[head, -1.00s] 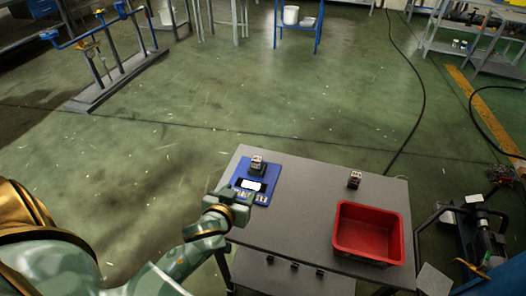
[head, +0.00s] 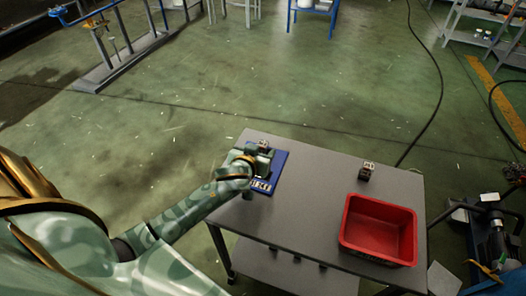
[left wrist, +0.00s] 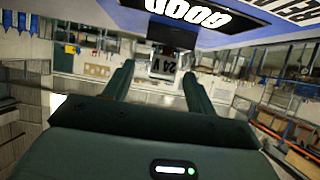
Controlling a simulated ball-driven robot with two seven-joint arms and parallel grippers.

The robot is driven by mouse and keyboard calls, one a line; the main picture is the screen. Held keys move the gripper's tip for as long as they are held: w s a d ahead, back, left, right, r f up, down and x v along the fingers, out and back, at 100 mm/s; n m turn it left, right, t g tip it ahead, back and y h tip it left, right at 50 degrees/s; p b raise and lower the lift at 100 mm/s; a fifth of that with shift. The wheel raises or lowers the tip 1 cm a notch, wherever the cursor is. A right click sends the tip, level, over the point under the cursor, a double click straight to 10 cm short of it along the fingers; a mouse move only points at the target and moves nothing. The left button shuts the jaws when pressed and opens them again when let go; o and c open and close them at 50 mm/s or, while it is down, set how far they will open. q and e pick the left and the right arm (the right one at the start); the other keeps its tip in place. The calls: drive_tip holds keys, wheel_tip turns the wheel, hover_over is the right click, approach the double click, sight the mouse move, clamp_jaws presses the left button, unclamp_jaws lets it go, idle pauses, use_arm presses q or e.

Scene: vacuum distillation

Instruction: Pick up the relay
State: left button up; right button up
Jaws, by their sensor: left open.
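A small relay (head: 263,143) with a grey and dark body stands at the far part of the blue tester (head: 281,160) on the table. My left gripper (head: 260,157) is over the tester, at the near side of this relay, and partly hides it. In the left wrist view the gripper's two fingers (left wrist: 158,74) are apart. The relay, marked "24 V" (left wrist: 163,66), shows in the gap between the fingertips; I cannot tell how deep it is between them. A second similar relay (head: 367,170) stands on the table to the right. My right gripper is not in view.
A red bin (head: 379,229) stands on the right part of the grey table (head: 309,200). The tabletop between tester and bin is clear. A lower shelf (head: 300,270) is under the table. Green floor is free beyond; a black cable (head: 440,75) lies on it.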

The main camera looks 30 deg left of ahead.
sight(262, 147)
use_arm(q)
drive_tip(key=b+x, duration=0.1)
drive_tip(key=x, duration=0.3)
drive_tip(key=shift+s+a, duration=0.15)
drive_tip(key=shift+r, duration=0.1)
drive_tip(key=c, duration=1.2)
drive_tip(key=shift+o, duration=0.2)
